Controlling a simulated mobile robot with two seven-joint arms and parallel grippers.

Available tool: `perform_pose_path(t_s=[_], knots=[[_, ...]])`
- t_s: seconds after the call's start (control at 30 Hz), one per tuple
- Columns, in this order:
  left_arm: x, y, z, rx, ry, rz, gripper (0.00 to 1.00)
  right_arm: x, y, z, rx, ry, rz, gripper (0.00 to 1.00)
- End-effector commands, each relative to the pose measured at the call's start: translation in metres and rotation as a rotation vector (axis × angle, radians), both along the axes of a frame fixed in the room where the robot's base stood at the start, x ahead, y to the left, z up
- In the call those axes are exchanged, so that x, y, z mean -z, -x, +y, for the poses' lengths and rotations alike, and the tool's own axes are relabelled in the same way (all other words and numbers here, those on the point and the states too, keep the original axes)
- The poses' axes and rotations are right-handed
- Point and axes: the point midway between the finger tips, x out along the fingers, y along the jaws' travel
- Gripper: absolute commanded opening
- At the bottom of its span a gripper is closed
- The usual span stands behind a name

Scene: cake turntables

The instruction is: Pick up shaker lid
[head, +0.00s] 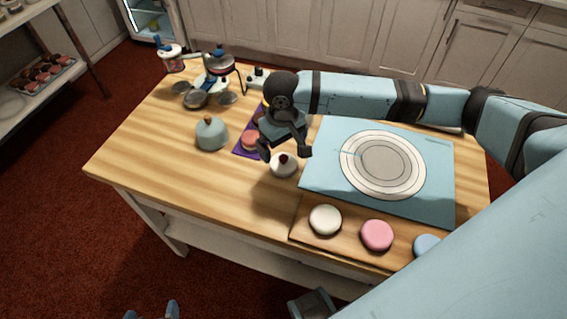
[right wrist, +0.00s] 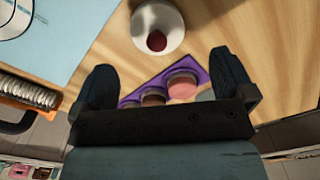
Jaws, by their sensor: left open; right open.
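A white, round, lid-like piece with a dark red knob (head: 283,170) sits on the wooden table, left of the blue mat; I take it to be the shaker lid. It also shows at the top of the right wrist view (right wrist: 157,27), knob facing the camera. My right gripper (head: 284,152) is open and empty, pointing down just above it; its fingers (right wrist: 165,68) are apart and hold nothing. I cannot tell the exact height gap. What seem to be my left gripper's two fingertips (head: 151,312) show at the bottom edge, apart and away from the table.
The blue mat (head: 325,150) bears a round turntable (head: 382,165). A purple tray (head: 241,150) with round jars lies beside the right gripper. A grey-green dome (head: 211,136) stands left. Round cakes (head: 325,219) lie along the front. A scale-like stand (head: 215,80) is behind.

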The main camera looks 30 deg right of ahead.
Motion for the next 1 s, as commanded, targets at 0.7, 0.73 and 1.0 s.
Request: perform_pose_path(t_s=[0.7, 0.73, 1.0], knots=[[0.004, -0.003, 0.003, 0.001, -0.004, -0.008, 0.94, 0.075, 0.001, -0.005, -0.002, 0.0, -0.002, 1.0], [0.004, -0.003, 0.002, 0.001, -0.003, -0.009, 0.94, 0.075, 0.001, -0.005, -0.002, -0.001, -0.002, 1.0], [0.001, -0.004, -0.002, -0.003, 0.007, -0.011, 0.94, 0.075, 0.001, -0.005, -0.003, -0.001, -0.002, 0.77]])
